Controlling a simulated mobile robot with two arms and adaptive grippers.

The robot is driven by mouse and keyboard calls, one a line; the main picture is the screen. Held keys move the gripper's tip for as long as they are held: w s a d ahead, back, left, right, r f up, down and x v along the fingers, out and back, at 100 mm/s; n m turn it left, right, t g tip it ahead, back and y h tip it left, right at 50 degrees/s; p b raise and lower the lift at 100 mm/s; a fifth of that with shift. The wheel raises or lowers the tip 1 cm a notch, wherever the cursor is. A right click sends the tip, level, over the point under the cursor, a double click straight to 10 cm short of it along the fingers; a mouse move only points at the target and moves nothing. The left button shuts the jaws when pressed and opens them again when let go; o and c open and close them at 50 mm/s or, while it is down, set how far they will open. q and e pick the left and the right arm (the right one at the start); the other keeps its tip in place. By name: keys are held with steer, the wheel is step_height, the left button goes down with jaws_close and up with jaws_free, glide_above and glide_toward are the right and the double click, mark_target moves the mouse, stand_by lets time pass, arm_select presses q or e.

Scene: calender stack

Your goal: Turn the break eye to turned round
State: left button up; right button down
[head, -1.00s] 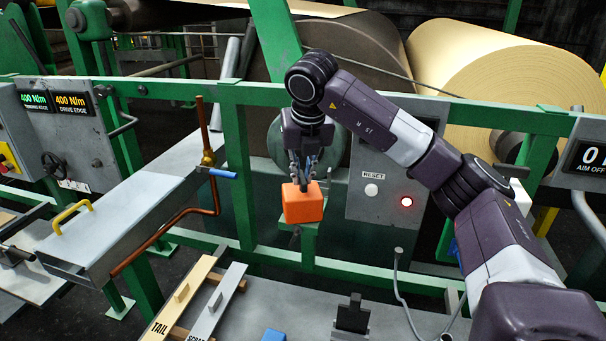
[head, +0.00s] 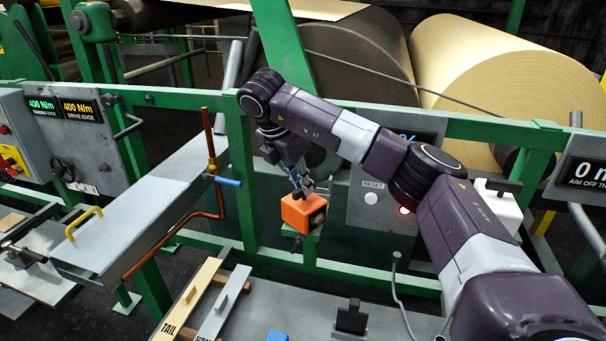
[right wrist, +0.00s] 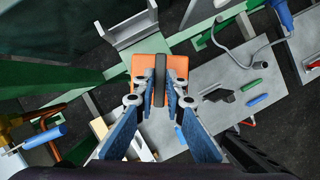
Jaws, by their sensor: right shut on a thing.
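The break eye looks to be the orange box (head: 296,213) in the middle of the head view, in front of the green frame. A dark face shows on its right side. My right gripper (head: 303,188) comes down on it from above. In the right wrist view, the fingers of my right gripper (right wrist: 160,88) are shut on a grey upright grip (right wrist: 160,72) on top of the orange box (right wrist: 143,68). The underside of the box and its support are mostly hidden. My left gripper is not in view.
A green rail (head: 445,122) runs behind the box. A grey RESET panel (head: 370,212) with a lit red lamp (head: 404,210) stands close on the right. A copper pipe (head: 218,195) with a blue lever (head: 228,181) is on the left. TAIL (head: 188,297) and SCRAP boards lie below.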

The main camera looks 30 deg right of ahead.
steer(key=m+p, duration=0.1)
steer(key=m, duration=0.1)
steer(key=m+g+p, duration=0.1)
steer(key=shift+w+r+m, duration=0.2)
steer(key=shift+r+m, duration=0.1)
steer(key=shift+m, duration=0.1)
steer(key=m+g+p, duration=0.1)
steer(key=m, duration=0.1)
steer(key=shift+m+y+p, duration=0.3)
steer(key=shift+p, duration=0.05)
steer(key=m+g, duration=0.1)
steer(key=m, duration=0.1)
steer(key=m+g+y+p, duration=0.1)
steer(key=m, duration=0.2)
steer(key=shift+w+d+f, duration=0.1)
steer(key=shift+w+f, duration=0.05)
steer(key=shift+m, duration=0.3)
steer(key=c, duration=2)
jaws_free()
steer(key=shift+f, duration=0.1)
steer(key=shift+r, duration=5.05)
